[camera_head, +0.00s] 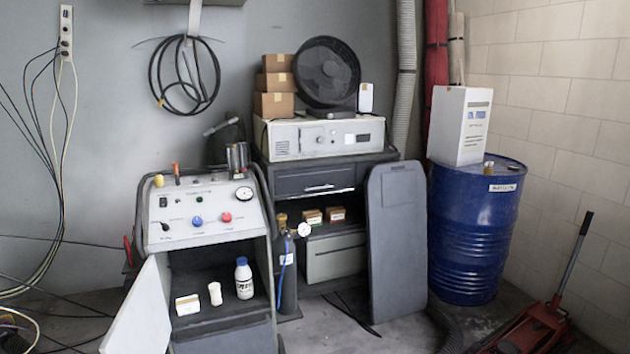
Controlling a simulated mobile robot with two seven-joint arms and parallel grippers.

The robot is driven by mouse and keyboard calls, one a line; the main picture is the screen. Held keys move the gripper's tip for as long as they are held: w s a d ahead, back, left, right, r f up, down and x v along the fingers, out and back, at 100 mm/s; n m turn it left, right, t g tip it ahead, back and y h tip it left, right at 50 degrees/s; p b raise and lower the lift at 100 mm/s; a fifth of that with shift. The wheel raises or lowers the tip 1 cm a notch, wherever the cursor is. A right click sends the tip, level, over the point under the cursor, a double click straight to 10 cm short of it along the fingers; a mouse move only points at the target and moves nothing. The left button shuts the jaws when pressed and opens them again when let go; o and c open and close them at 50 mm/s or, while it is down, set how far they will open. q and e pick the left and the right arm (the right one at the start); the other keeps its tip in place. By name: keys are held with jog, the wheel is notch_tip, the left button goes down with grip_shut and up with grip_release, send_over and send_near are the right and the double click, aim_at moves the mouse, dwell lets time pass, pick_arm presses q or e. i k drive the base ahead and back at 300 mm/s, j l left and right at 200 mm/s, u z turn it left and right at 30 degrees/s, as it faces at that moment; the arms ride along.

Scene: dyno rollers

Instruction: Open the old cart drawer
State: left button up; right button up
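A dark grey cart (270,170) stands against the back wall, left of the blue drum. Its drawer (290,186) is a wide grey front under the top, with a light bar handle (320,187). The drawer looks shut. Below it is an open shelf with small boxes (335,214) and a pale lower box or drawer front (335,257). A leaning grey board (398,240) stands close by the cart's right side and hides part of it. Neither of my grippers is in view.
A control console (205,205) with an open lower compartment stands front left of the cart. A gas bottle (287,275) stands between them. A blue drum (475,230) and a red floor jack (535,325) are at right. Cables lie on the floor.

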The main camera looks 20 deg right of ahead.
aim_at(286, 182)
jog(key=i+l, duration=2.2)
jog(key=l, duration=0.1)
